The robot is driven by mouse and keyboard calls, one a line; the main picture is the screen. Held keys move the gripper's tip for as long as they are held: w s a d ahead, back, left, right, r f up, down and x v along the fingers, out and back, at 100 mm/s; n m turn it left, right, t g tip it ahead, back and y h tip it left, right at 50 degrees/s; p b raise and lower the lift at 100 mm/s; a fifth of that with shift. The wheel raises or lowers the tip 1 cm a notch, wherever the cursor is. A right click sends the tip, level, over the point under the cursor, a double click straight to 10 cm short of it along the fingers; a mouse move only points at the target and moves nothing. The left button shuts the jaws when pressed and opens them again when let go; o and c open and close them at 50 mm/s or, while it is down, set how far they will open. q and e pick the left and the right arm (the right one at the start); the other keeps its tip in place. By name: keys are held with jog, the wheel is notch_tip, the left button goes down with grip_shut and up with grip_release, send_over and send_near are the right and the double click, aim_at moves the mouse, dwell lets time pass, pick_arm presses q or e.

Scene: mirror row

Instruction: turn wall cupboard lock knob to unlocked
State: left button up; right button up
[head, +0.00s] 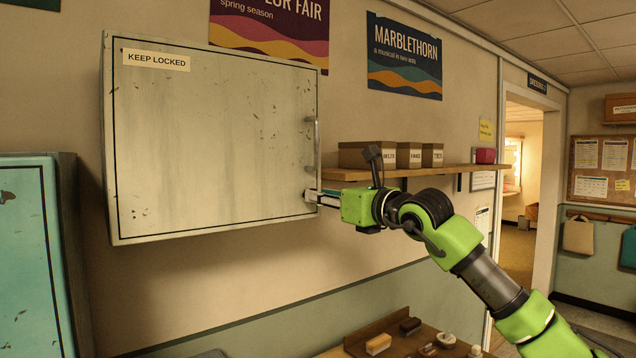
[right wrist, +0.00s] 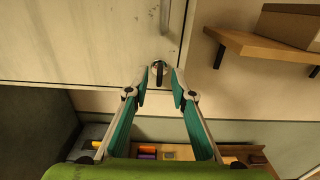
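The wall cupboard (head: 215,140) is a pale, scuffed metal box with a "KEEP LOCKED" label (head: 156,60), and its door is shut. The lock knob (right wrist: 159,74), a dark lever on a round silver base, sits near the door's lower edge in the right wrist view and points roughly down. My right gripper (head: 312,196) is at the door's lower right corner. In the right wrist view its fingertips stand on either side of the knob, with small gaps showing, so it looks open around it. In the head view the gripper hides the knob. My left gripper is out of view.
A vertical door handle (head: 316,140) is just above the gripper. A wooden shelf (head: 440,171) with several boxes lies to the right. Below is a bench (head: 400,345) with small items. A teal cabinet (head: 30,250) stands at the left.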

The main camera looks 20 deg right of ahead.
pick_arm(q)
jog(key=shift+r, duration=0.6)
pick_arm(e)
jog(key=shift+x, duration=0.95)
jog(key=shift+c, duration=0.4)
grip_shut()
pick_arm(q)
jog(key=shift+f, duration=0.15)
